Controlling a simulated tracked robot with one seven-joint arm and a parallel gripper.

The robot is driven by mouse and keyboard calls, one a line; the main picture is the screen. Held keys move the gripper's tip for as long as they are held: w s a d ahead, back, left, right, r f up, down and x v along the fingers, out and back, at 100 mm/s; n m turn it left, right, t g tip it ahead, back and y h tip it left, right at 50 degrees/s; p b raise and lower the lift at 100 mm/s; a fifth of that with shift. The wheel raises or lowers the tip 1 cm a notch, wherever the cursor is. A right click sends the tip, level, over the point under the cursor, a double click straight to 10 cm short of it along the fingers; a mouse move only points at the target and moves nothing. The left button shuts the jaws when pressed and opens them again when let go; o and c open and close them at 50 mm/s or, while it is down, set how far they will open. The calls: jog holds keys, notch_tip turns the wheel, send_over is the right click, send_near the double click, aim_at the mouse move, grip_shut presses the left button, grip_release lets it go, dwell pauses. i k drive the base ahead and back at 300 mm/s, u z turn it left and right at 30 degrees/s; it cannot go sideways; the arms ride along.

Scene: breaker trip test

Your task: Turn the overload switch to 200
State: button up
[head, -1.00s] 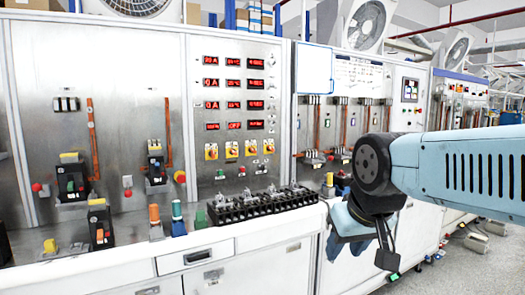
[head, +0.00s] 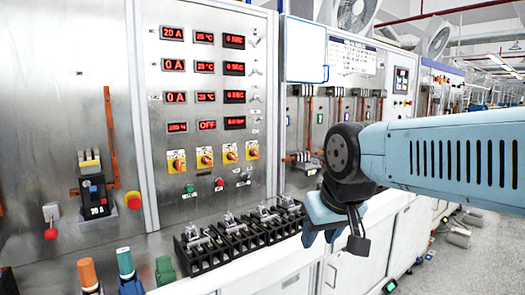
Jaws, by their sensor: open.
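A row of several red-orange rotary switches on yellow plates sits on the grey metal panel: far left switch (head: 176,161), second switch (head: 205,158), third switch (head: 230,153), far right switch (head: 252,150). Which one is the overload switch, and its dial marks, are too small to tell. Above them, the lowest row of red displays has a left display (head: 177,128) that is hard to read and a middle one (head: 207,126) reading OFF. My gripper (head: 335,236) is open, pointing down, right of and below the switches, apart from the panel. It seems empty.
A black terminal block (head: 240,241) lies on the white bench ledge below the switches. An orange-topped plug (head: 88,274), a blue plug (head: 126,265) and a green plug (head: 165,270) stand left of it. A breaker (head: 94,188) is on the left panel. Open air lies before the switches.

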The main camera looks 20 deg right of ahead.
aim_at(253, 153)
jog(key=z, duration=0.3)
jog(key=i, duration=0.85)
jog(key=z, duration=0.55)
jog(key=k, duration=0.85)
jog(key=z, duration=0.25)
jog(key=i, duration=0.85)
jog(key=u, duration=0.15)
